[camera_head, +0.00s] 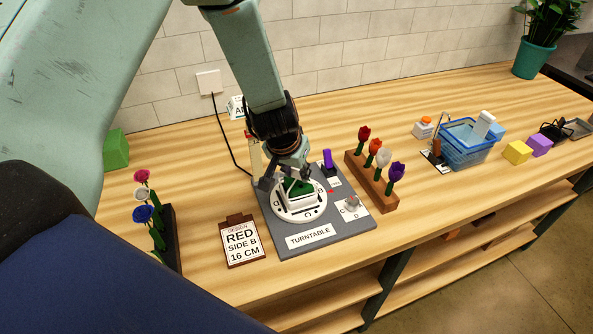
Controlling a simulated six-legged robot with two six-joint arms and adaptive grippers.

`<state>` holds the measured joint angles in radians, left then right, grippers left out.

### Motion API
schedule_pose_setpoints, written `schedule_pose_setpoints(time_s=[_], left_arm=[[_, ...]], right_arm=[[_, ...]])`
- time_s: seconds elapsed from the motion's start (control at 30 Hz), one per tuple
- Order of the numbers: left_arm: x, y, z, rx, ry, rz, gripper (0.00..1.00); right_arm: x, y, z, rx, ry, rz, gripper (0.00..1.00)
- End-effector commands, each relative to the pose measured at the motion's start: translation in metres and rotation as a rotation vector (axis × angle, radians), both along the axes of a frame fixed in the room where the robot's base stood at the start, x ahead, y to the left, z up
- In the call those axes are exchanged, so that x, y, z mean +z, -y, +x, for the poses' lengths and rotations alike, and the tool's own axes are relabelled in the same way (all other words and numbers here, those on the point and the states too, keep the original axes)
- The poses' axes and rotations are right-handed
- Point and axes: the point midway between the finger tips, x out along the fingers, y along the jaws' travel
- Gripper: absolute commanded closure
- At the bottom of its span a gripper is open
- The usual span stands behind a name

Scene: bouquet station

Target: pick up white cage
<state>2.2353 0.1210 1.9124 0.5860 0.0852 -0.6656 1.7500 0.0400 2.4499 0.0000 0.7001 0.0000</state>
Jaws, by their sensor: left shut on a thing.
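The white cage (298,199) sits over a green block on the round white plate of the turntable (311,238). My left gripper (290,182) reaches down from above and is shut on the white cage, at its back upper part. The fingers partly hide the top of the cage. The cage appears to be still at the plate; I cannot tell whether there is a gap under it. My right gripper is not in view.
A rack of flowers (374,178) stands right of the turntable, and another flower holder (170,238) at left. A blue basket (466,145) stands farther right. A green cube (116,149) is at back left.

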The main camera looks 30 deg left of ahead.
Motion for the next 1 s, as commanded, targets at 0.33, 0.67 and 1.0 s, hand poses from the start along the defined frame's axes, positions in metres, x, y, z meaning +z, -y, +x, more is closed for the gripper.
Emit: schedule_pose_setpoints(time_s=[0.33, 0.67, 1.0], left_arm=[[0.031, 0.0, 0.001, 0.001, 0.002, 0.0, 0.92], [0.028, 0.001, -0.028, 0.0, 0.002, -0.001, 0.92], [0.03, 0.003, -0.086, 0.0, 0.001, -0.002, 0.92]], right_arm=[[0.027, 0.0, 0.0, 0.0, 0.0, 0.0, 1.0], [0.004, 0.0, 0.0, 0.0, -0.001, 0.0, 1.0], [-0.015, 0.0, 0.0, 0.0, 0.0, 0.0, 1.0]])
